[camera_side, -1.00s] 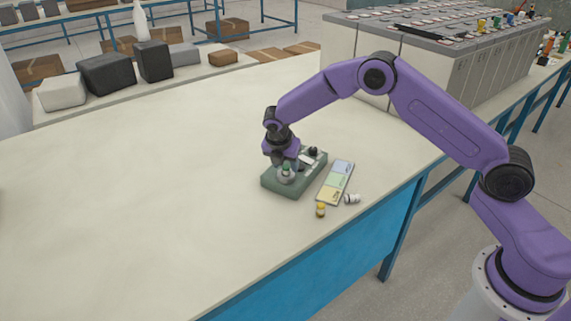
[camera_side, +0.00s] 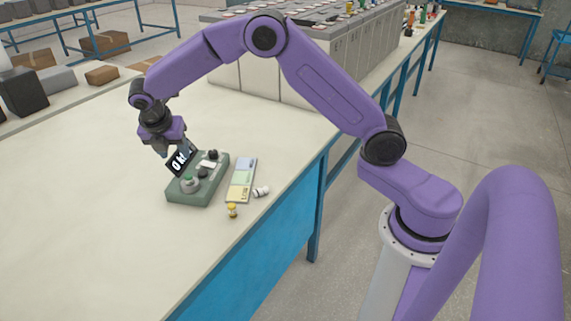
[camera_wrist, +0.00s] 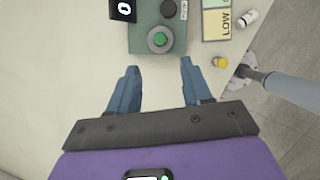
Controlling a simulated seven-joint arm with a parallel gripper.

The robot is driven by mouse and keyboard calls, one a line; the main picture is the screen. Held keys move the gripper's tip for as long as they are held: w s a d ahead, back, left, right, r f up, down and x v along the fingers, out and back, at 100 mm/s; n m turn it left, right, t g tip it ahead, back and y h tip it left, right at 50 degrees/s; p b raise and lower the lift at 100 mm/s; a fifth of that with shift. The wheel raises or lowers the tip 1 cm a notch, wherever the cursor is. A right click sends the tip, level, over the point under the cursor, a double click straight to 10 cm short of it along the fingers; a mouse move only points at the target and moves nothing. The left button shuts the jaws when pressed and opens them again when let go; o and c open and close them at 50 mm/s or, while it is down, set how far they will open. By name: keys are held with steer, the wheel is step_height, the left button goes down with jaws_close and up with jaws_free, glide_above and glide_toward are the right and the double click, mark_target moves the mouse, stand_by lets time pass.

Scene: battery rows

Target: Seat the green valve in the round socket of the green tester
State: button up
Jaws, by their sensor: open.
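The green tester (camera_side: 215,178) is a dark green box on the bench; it also shows at the top of the wrist view (camera_wrist: 140,42). The green valve (camera_wrist: 160,39) sits centred inside the grey ring of the round socket (camera_wrist: 149,42), its green top showing; how deep it sits cannot be told. In the side view it is small at the tester's near end (camera_side: 189,183). My gripper (camera_wrist: 158,68) is open and empty, behind and above the tester, clear of the valve.
A banded colour card (camera_side: 242,178) lies right of the tester. A white valve (camera_side: 262,191) and a yellow valve (camera_side: 232,210) are beside it, close to the bench's right edge. The bench (camera_side: 90,220) left of the tester is clear.

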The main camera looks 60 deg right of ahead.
steer(key=s+a+r+m+y, duration=0.1)
steer(key=s+r+m, duration=0.2)
steer(key=s, duration=0.7)
steer(key=s+a+r+m+y, duration=0.1)
steer(key=s+a+r+m, duration=0.15)
steer(key=s, duration=0.85)
steer(key=s+d+m+g+y, duration=0.1)
steer(key=s+d+m, duration=0.2)
steer(key=s, duration=0.7)
steer(key=s+d+m+g+y, duration=0.1)
steer(key=s+d+m, duration=0.2)
steer(key=s, duration=0.7)
steer(key=d, duration=0.2)
steer(key=shift+s+d, duration=0.2)
steer(key=shift+d, duration=0.1)
